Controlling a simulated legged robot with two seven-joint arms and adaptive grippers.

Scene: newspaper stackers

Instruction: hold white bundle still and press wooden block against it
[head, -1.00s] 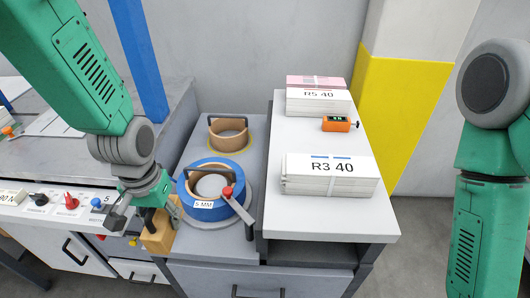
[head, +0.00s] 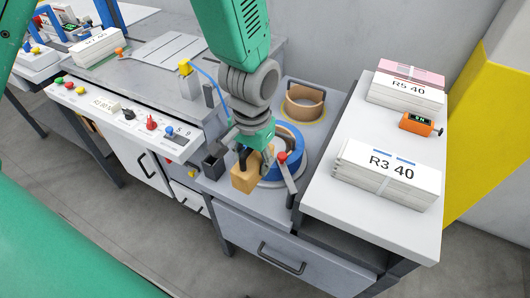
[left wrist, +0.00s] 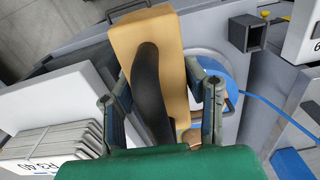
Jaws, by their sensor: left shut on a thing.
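The wooden block (head: 244,179) is at the front left corner of the grey cart, in front of the blue tape roll. My left gripper (head: 254,158) is shut on it from above, at its dark handle. In the left wrist view the block (left wrist: 150,35) and its black curved handle (left wrist: 147,85) lie between the two fingers (left wrist: 165,105). I cannot tell whether the block touches the cart top. White bundles show at R3 40 (head: 385,178), R5 40 (head: 405,95) and, far left on the bench, another white bundle (head: 97,47). My right gripper is out of view.
The blue tape roll (head: 288,142) with a red-knobbed lever (head: 288,175) stands close beside the block. A tan roll (head: 304,100) is behind it. A dark square holder (head: 212,166) is left. An orange gauge (head: 416,125) lies on the white shelf (head: 330,198). The bench (head: 190,115) carries knobs.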

